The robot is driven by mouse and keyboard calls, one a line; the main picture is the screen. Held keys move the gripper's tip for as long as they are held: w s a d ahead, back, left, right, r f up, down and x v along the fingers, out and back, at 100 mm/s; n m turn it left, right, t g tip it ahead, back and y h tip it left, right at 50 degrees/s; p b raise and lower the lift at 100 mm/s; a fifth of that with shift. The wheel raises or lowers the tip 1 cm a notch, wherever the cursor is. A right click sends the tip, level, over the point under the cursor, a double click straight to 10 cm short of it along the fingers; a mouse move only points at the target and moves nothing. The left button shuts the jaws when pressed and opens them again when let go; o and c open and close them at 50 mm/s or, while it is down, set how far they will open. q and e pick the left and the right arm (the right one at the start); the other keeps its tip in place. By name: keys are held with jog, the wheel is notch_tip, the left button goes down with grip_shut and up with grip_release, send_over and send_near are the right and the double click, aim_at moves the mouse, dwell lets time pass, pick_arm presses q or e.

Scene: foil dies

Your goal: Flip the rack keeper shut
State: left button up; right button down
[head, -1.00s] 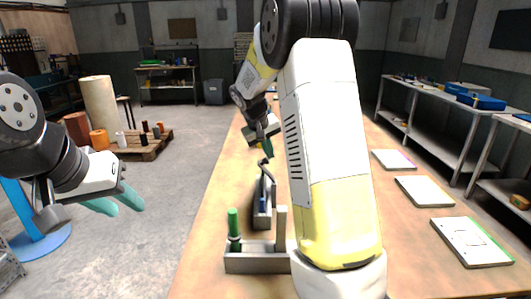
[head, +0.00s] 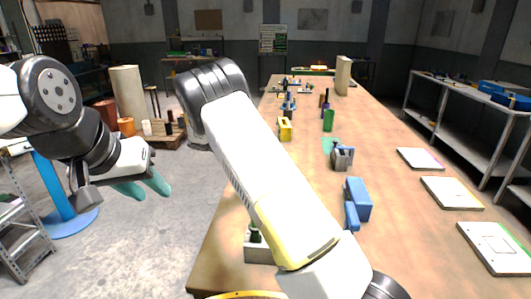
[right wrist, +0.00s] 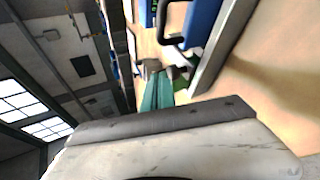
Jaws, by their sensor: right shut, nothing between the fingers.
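A grey rack (head: 257,252) shows at the near left edge of the table in the head view, with a dark green item (head: 254,236) in it. My right arm covers most of it, and I cannot make out its keeper. My right gripper is hidden in the head view. In the right wrist view its teal fingers (right wrist: 158,90) are together and empty, close to a grey bar (right wrist: 222,50), a blue part (right wrist: 201,22) and a dark bent rod (right wrist: 168,25). I cannot tell whether they touch. My left gripper (head: 148,188) is open and empty, left of the table.
A blue block with a handle (head: 357,200) and a grey-blue device (head: 342,158) stand right of my arm. A yellow item (head: 285,128) and a green cylinder (head: 328,121) are farther back. Flat white panels (head: 451,193) lie along the right edge. Bare tabletop lies between.

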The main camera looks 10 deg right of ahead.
jog(key=shift+a+f, duration=0.25)
jog(key=shift+f, duration=0.2)
jog(key=shift+a+f, duration=0.1)
jog(key=shift+f, duration=0.05)
